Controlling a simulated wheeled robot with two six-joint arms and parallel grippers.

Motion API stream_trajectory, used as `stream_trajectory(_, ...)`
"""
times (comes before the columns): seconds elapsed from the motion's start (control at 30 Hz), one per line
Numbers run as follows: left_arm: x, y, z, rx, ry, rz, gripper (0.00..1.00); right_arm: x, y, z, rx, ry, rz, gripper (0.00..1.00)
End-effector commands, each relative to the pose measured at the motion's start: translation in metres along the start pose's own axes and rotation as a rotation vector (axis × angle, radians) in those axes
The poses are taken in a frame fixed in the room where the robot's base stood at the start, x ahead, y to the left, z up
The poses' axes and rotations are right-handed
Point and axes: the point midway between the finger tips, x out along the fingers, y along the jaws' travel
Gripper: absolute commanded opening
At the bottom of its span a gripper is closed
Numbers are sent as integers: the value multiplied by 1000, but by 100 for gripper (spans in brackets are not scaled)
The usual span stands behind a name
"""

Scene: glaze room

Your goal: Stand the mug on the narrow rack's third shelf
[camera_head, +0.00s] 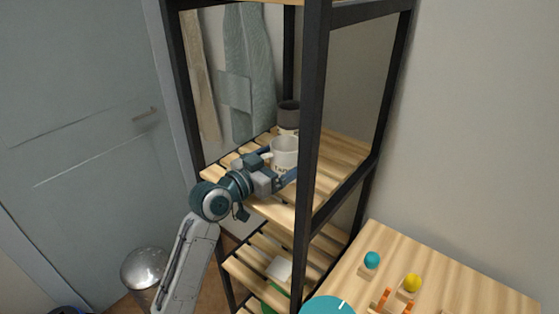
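A white mug (285,148) with dark lettering is upright at a slatted wooden shelf (343,165) of the narrow black-framed rack (312,110). My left gripper (277,168) is at the mug, its arm reaching in from the lower left. One blue finger shows in front of the mug's lower part, and another gripper part is on its left side. I cannot tell whether the fingers press on the mug, or whether its base rests on the slats. A rack post hides part of the shelf. My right gripper is not in view.
A lower shelf (250,272) holds a pale block (279,269). A wooden table (457,285) at the lower right bears small teal and yellow balls. A metal bin (144,270) stands left by the door.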

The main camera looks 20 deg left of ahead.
Motion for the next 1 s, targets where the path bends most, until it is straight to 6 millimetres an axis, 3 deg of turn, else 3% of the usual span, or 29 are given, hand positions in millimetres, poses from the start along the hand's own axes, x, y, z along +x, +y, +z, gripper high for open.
stream_trajectory(0.13, 0, 0, 0, 0, 0, 0, 90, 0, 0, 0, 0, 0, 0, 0)
stream_trajectory(0.4, -2, 0, -5, 2, 0, -1, 90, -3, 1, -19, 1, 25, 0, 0)
stream_trajectory(1.0, -91, 0, -2, 7, -3, 2, 90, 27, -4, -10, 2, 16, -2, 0)
